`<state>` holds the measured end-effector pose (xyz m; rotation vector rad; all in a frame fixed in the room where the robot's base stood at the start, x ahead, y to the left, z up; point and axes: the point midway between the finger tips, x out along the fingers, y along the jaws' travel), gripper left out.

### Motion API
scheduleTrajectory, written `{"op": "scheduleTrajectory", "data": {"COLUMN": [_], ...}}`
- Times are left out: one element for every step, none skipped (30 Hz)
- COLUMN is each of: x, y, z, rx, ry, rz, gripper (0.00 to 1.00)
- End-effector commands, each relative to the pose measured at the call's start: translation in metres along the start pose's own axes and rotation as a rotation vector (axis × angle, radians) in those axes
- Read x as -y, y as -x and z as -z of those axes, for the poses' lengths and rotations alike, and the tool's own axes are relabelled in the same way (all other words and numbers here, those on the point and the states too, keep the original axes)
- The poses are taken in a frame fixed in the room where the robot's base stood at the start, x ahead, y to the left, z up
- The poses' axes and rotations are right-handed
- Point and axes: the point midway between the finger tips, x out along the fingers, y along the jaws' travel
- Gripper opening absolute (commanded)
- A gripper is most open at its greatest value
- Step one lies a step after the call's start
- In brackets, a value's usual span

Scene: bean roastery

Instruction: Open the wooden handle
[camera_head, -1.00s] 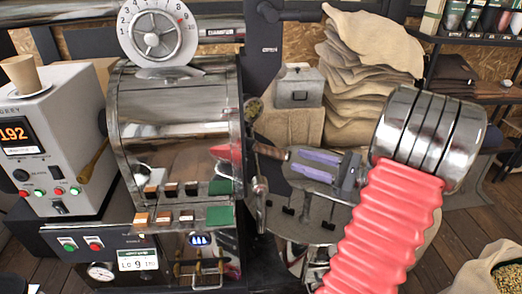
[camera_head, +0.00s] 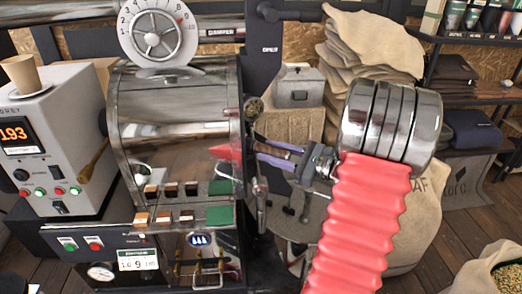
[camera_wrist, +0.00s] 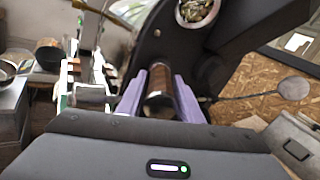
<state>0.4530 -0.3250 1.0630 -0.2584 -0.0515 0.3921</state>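The wooden handle is a brown rod beside the right end of the steel roaster drum (camera_head: 175,105). It shows between my fingers in the head view (camera_head: 277,152) and as a dark brown cylinder in the wrist view (camera_wrist: 158,98). My gripper (camera_head: 262,151) has two purple fingers, one on each side of the handle. It also shows in the wrist view (camera_wrist: 160,74). The fingers are apart, with the handle in the gap. Whether either finger touches it is hard to tell. The handle's far end is partly hidden.
A control box with an orange display (camera_head: 55,140) stands left of the drum. A round cooling tray (camera_head: 300,215) lies below my gripper. Stacked sacks (camera_head: 365,80) and a grey tin (camera_head: 300,88) are behind. A sack of beans (camera_head: 490,270) stands at the lower right.

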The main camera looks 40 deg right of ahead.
Motion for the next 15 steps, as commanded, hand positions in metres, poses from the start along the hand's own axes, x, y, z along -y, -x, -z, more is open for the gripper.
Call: {"op": "scheduleTrajectory", "data": {"x": [-0.001,-0.001,-0.001,-0.001,0.000,0.000,0.000,0.000,0.000,0.000,0.000,0.000,0.000,0.000,0.000], "y": [-0.008,-0.011,-0.016,-0.019,-0.022,-0.025,-0.027,-0.029,-0.030,-0.031,-0.032,-0.032,-0.032,-0.032,-0.032], "z": [0.000,0.000,0.000,0.000,0.000,0.000,0.000,0.000,0.000,0.000,0.000,0.000,0.000,0.000,0.000], "rx": [0.001,0.000,0.001,0.001,0.001,0.000,0.000,0.000,0.000,0.000,0.000,0.000,0.000,0.000,0.000], "ry": [0.000,0.000,0.000,0.000,0.000,0.000,0.000,0.000,0.000,0.000,0.000,0.000,0.000,0.000,0.000], "rz": [-0.003,-0.003,-0.003,-0.003,-0.002,-0.001,-0.001,-0.001,-0.001,-0.001,-0.001,0.000,0.000,0.000,0.000], "gripper": [0.33,0.33,0.33,0.33,0.33,0.33,0.33,0.33,0.33,0.33,0.33,0.33,0.33,0.33,0.33]}}
